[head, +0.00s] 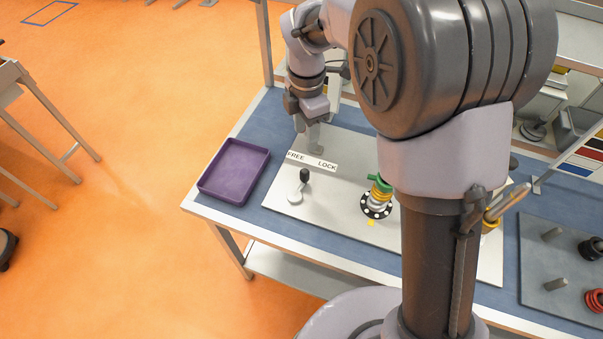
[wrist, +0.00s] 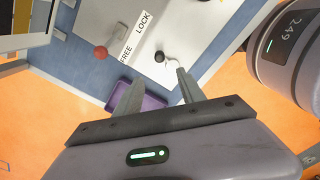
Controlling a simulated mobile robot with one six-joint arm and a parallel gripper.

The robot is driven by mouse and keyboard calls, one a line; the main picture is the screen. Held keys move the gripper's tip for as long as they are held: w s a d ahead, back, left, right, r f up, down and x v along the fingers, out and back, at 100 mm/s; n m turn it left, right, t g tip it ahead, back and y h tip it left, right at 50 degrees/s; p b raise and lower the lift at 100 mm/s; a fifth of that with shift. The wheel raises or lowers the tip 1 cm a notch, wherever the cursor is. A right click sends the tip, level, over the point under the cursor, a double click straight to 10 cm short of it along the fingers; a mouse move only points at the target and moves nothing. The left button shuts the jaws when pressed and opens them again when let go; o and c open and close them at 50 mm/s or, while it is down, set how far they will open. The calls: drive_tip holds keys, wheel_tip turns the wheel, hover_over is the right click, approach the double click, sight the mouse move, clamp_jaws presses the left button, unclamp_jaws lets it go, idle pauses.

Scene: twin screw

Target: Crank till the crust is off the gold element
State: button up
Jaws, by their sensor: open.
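A gold ringed element (head: 381,193) with a green piece on top stands on a black dial with white dots. A second gold part (head: 489,226) shows beside my arm, with a pale tilted rod (head: 508,202) by it. I cannot tell any crust. A crank lever with a black knob (head: 304,174) sits on the grey panel (head: 335,218), below a FREE/LOCK label (head: 312,161). My gripper (head: 307,136) is open and empty above the panel's far left edge. In the wrist view the lever (wrist: 163,57) lies beyond the open fingers, apart from them.
A purple tray (head: 235,171) lies on the blue tabletop left of the panel. A red knob (wrist: 101,52) shows in the wrist view. A second grey plate with pegs (head: 555,265) and red rings (head: 595,298) is at right. My arm hides the panel's middle right.

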sight(305, 170)
wheel_tip(305, 170, down, 17)
drive_tip(key=b, duration=0.5)
drive_tip(key=shift+f, duration=0.1)
clamp_jaws()
